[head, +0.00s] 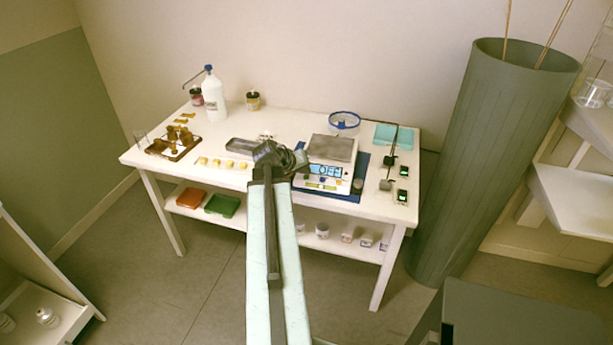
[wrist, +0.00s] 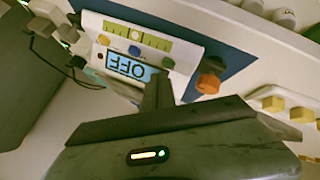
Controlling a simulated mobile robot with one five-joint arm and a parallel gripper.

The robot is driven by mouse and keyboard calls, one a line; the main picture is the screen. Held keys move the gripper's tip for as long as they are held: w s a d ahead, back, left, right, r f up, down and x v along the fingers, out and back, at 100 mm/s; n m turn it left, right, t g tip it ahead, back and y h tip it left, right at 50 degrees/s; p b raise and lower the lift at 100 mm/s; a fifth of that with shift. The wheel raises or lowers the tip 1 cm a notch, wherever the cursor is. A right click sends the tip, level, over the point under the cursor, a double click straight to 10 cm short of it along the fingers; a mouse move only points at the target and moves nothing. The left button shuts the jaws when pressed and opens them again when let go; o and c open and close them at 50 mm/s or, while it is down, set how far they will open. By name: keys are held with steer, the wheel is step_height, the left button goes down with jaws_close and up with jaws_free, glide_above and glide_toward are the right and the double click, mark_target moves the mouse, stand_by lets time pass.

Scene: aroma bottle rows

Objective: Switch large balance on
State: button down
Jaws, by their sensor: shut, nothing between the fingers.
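The large balance (head: 323,181) stands on a dark blue mat on the white table, with a grey weighing pan on top. Its display (head: 326,170) reads OFF. In the wrist view the balance panel appears upside down, with the lit OFF display (wrist: 133,68). Small coloured buttons sit by the display, including a yellow one (wrist: 167,63) and a blue one (wrist: 134,51). My gripper (wrist: 158,78) is shut and empty, its tips close to the display's edge in the picture. I cannot tell whether they touch the panel. In the head view my gripper (head: 277,155) is left of the balance.
An orange-topped dark knob (wrist: 210,82) sits beside the panel. Small yellow blocks (head: 218,163) lie left of my gripper. Small devices with green displays (head: 403,171) stand right of the balance. A white bottle (head: 213,97) stands at the back left. A tall green bin (head: 490,150) stands right.

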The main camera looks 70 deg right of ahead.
steer(key=shift+f+b, duration=0.5)
steer(key=shift+r, duration=0.15)
steer(key=shift+r+p, duration=0.35)
steer(key=shift+p, duration=0.15)
step_height(320, 180, up, 6)
steer(key=p, duration=0.6)
